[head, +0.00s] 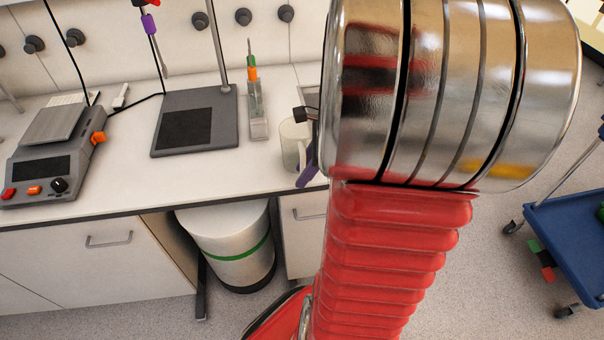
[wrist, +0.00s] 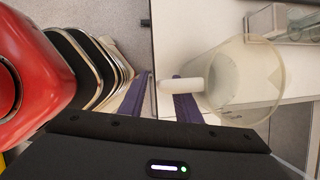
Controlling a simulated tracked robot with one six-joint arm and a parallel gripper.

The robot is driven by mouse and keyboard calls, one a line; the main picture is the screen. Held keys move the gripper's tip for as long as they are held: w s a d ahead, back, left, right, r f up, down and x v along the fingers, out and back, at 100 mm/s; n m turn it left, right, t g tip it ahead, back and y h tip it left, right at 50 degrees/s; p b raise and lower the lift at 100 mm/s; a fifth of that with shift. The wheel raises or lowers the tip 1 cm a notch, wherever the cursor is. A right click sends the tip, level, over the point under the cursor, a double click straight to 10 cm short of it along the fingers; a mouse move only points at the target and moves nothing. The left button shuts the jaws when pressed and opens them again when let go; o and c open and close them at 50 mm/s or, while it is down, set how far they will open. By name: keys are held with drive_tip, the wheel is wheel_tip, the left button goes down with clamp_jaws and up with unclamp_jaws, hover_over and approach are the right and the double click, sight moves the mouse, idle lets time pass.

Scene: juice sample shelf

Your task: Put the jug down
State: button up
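The jug (head: 291,147) is clear and pale. In the head view it is upright over the front part of the counter, partly hidden by my arm. In the wrist view the jug (wrist: 250,75) is at the right, its white handle (wrist: 180,86) pointing left to the purple fingers of my gripper (wrist: 163,92). One finger is outside the handle and the other passes under it, on the jug's side. I cannot tell whether the jug's base touches the counter.
The counter (head: 135,185) has a scale (head: 45,150), a dark stand base (head: 195,122) and a clear holder (head: 258,112) close behind the jug. A white bin (head: 228,243) stands below. A blue cart (head: 575,225) is at the right.

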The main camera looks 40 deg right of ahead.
drive_tip(key=v, duration=1)
drive_tip(key=shift+r, duration=0.25)
drive_tip(key=a+r+n+t+h, duration=0.2)
drive_tip(key=a+r+n, duration=0.1)
drive_tip(key=a+n, duration=2.3)
drive_tip(key=shift+s+n+h, duration=0.25)
drive_tip(key=shift+n+h, duration=0.15)
drive_tip(key=shift+n, duration=0.1)
drive_tip(key=shift+r, duration=0.1)
